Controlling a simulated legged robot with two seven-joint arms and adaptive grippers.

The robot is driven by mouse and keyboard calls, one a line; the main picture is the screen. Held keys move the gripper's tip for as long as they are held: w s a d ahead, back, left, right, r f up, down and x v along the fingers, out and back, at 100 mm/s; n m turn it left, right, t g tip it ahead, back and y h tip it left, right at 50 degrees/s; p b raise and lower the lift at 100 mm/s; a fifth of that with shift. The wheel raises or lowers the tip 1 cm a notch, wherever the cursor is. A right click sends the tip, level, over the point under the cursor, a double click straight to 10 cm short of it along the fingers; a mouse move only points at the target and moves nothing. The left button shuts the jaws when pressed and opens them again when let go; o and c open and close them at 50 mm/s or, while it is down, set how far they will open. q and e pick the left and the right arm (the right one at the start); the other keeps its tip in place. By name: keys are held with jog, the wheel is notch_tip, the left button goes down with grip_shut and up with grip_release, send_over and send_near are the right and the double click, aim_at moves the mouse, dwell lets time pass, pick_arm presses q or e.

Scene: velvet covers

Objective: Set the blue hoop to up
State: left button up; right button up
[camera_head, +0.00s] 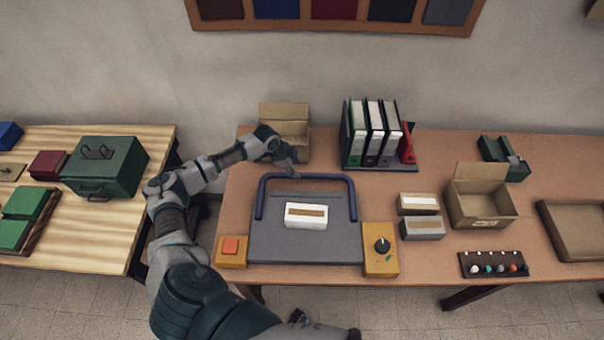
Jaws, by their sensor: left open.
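The blue hoop (305,177) is a dark blue U-shaped bar on a grey flat-bed device (300,248). Its two legs run along the left and right sides of the bed, and its crossbar lies over the back edge. I cannot tell its exact tilt. My left gripper (291,168) is open, just behind and above the crossbar, near its middle-left. It holds nothing, and I cannot tell whether it touches the bar. Dark parts of my own body show at the bottom edge; the right gripper is not clear there.
A white block with a brown strip (306,216) lies on the bed. An orange button box (231,251) and a yellow dial box (380,250) flank its front. An open carton (285,130) stands behind my left gripper, with binders (376,130) to the right.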

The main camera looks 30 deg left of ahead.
aim_at(302, 174)
pick_arm(q)
jog(key=x, duration=0.5)
jog(key=shift+d+f, duration=0.1)
jog(key=shift+f, duration=0.2)
jog(key=shift+w+d+f, duration=0.1)
jog(key=shift+w+f, duration=0.1)
jog(key=shift+f, duration=0.15)
grip_shut()
pick_arm(e)
jog(key=shift+w+d, duration=0.2)
jog(key=shift+w, duration=0.15)
